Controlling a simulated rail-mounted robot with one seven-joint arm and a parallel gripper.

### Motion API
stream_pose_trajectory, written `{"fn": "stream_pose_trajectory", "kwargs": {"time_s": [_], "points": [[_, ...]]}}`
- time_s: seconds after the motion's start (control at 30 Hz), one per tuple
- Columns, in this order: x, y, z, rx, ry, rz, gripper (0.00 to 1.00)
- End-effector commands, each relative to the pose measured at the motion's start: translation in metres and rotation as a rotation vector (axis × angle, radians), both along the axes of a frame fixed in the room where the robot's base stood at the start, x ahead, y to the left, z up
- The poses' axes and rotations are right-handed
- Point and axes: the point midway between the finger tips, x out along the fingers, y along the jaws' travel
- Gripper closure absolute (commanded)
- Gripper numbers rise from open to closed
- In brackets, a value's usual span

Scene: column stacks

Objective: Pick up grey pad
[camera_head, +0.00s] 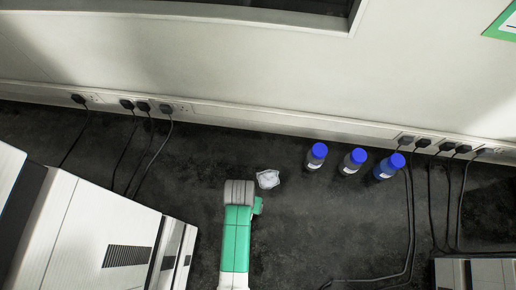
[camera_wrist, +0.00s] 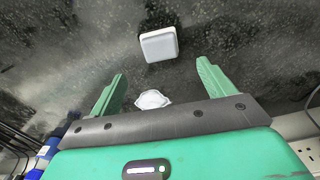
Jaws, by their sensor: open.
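The grey pad (camera_wrist: 160,46), a pale grey rounded block, lies on the dark bench in the wrist view. My gripper (camera_wrist: 161,72) is open and empty, its two green fingers spread. The pad shows beyond the fingertips, at the upper middle, and nothing touches it. In the head view I cannot make out the pad; my green and grey arm covers that part of the bench.
A crumpled-looking white item (camera_head: 268,179) lies near the gripper; it also shows between the fingers in the wrist view (camera_wrist: 153,99). Three blue-capped bottles (camera_head: 352,162) stand to the right. White equipment (camera_head: 85,225) is at left. Cables (camera_head: 410,220) run along the bench.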

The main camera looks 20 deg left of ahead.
Motion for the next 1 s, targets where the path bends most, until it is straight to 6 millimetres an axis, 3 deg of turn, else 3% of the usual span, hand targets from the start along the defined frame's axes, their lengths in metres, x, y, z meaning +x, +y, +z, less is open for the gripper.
{"fn": "stream_pose_trajectory", "kwargs": {"time_s": [0.1, 0.5, 0.8, 1.0], "points": [[-0.008, 0.0, -0.007, -0.006, 0.025, 0.001, 0.18], [-0.007, 0.0, -0.035, -0.005, 0.021, 0.001, 0.18], [-0.004, 0.002, -0.081, -0.005, 0.02, 0.001, 0.18], [-0.004, 0.003, -0.084, -0.003, 0.019, 0.0, 0.18]]}}
